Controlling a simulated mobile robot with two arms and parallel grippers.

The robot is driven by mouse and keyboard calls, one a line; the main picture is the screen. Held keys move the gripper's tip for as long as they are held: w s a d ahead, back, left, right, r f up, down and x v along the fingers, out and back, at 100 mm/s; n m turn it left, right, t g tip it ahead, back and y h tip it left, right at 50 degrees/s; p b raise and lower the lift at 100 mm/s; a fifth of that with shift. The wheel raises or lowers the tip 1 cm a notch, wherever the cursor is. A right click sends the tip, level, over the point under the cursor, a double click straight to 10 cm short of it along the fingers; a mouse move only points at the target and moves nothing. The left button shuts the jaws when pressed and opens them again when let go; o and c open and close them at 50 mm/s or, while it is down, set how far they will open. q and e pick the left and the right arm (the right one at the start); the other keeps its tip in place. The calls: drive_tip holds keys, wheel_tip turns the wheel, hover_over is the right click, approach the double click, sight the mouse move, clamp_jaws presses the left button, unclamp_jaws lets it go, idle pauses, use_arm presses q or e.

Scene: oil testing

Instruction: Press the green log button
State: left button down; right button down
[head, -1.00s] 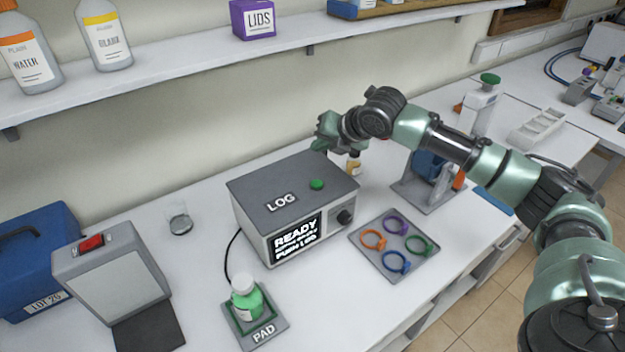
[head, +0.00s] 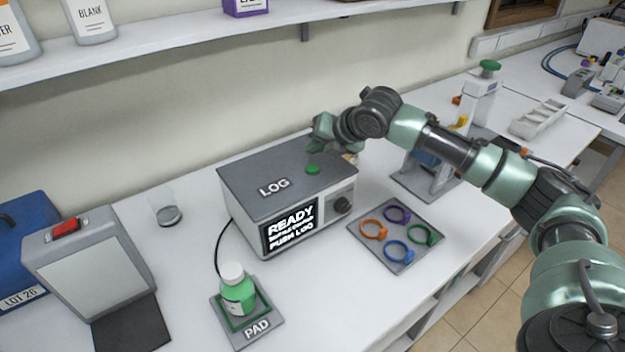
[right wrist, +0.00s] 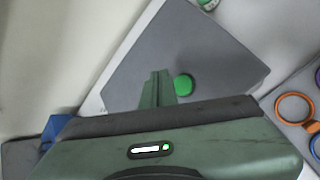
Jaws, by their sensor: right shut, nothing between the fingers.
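The green log button (head: 313,169) sits on the grey top of the log box (head: 255,165), behind the LOG label. The box's front screen (head: 290,226) reads READY and PUSH LOG. My right gripper (head: 318,150) is above the back of the box top, just behind the button in the head view. In the right wrist view its closed fingers (right wrist: 157,88) are beside the green button (right wrist: 183,84). The fingers are shut and empty. I cannot tell their exact height above the box top. My left gripper is not in view.
A tray of coloured rings (head: 366,253) lies to the right. A glass beaker (head: 167,212) is at the left. A shelf (head: 200,37) runs along the wall behind.

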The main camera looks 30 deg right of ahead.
sight(309, 165)
drive_tip(key=shift+f, duration=1.2)
drive_tip(key=shift+f, duration=0.1)
idle(1.0)
drive_tip(key=shift+f, duration=0.3)
drive_tip(key=shift+f, duration=0.55)
idle(0.8)
drive_tip(key=shift+r+p, duration=0.15)
drive_tip(key=shift+p, duration=0.25)
drive_tip(key=shift+r+p, duration=0.8)
drive_tip(key=shift+p, duration=0.25)
